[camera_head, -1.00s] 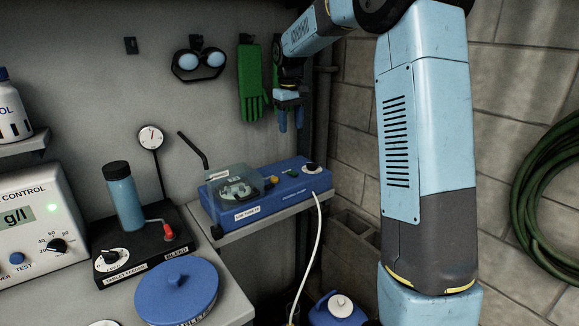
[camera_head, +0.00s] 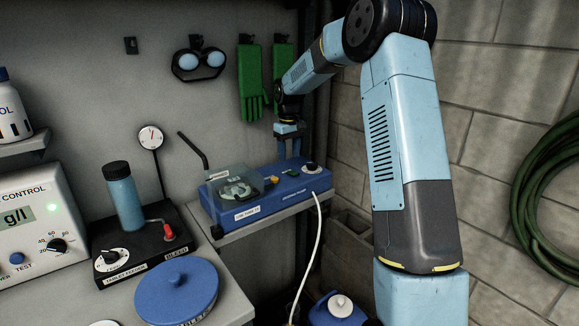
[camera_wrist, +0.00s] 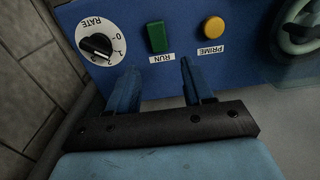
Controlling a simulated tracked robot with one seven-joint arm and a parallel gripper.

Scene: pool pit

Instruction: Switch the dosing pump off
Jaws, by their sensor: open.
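The dosing pump (camera_head: 250,203) is a blue box on a small shelf, with a clear cover over its pump head at left. In the wrist view its panel (camera_wrist: 185,80) carries a green RUN switch (camera_wrist: 157,37), a yellow PRIME button (camera_wrist: 213,27) and a black RATE knob (camera_wrist: 96,46). My gripper (camera_head: 289,154) is above the pump's right part, fingers pointing down. In the wrist view my gripper (camera_wrist: 158,68) is open and empty, its two fingers either side of the RUN label, just short of the green switch. I cannot tell whether the fingers touch the panel.
A white hose (camera_head: 315,240) hangs from the pump's front right. Green gloves (camera_head: 250,85) hang on the wall behind. A black stand with a blue cylinder (camera_head: 123,195) and a round blue lid (camera_head: 177,288) are on the bench at left.

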